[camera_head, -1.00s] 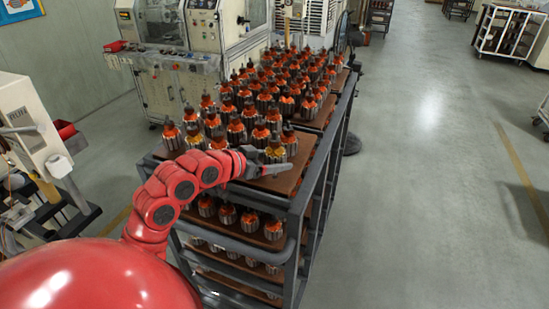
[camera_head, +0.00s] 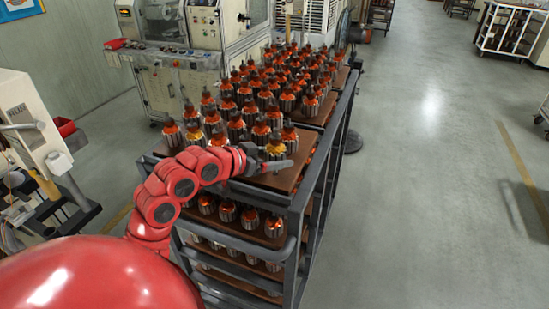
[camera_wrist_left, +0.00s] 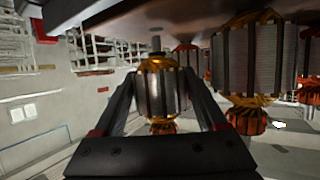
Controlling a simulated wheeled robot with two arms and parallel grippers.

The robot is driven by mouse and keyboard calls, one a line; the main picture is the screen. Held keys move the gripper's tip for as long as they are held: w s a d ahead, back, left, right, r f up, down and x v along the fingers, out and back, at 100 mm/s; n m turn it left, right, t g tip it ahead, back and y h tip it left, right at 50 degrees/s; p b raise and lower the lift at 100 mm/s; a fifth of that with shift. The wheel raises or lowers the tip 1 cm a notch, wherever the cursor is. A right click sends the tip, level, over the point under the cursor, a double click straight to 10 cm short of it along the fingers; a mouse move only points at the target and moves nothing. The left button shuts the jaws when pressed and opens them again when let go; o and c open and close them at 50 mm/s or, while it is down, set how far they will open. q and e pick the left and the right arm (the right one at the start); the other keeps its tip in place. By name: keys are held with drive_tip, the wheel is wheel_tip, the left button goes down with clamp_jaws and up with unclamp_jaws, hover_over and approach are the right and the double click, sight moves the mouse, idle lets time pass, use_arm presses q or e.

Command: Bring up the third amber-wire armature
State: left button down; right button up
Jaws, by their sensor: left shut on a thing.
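An amber-wire armature (camera_head: 274,149) is at the near right corner of the top board on the rack. My left gripper (camera_head: 273,164) is shut around this armature. In the left wrist view the armature (camera_wrist_left: 160,92) sits between the two fingers, with its shaft and amber winding showing. I cannot tell whether its lower end is clear of the board. Another armature with a yellowish winding (camera_head: 212,118) stands further back to the left among orange-wound ones. My right gripper is not in view.
The rack's top boards carry several rows of orange-wound armatures (camera_head: 289,133), close behind and left of the gripper. Lower shelves hold more armatures (camera_head: 227,211). A bare strip of board (camera_head: 283,181) lies near the front edge. Open floor (camera_head: 430,200) is on the right.

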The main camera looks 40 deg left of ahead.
use_arm(q)
drive_tip(key=shift+f+b, duration=0.9)
drive_tip(key=shift+f, duration=0.3)
idle(1.1)
unclamp_jaws()
idle(0.3)
drive_tip(key=shift+s+a+r+b, duration=0.2)
drive_tip(key=shift+s+b, duration=0.15)
drive_tip(key=shift+s, duration=0.2)
drive_tip(key=b+v, duration=0.5)
drive_tip(key=v, duration=1.1)
drive_tip(key=shift+d+r, duration=0.2)
drive_tip(key=b+v, duration=0.5)
drive_tip(key=v, duration=1.2)
drive_tip(key=shift+s+r, duration=0.2)
drive_tip(key=shift+s, duration=0.05)
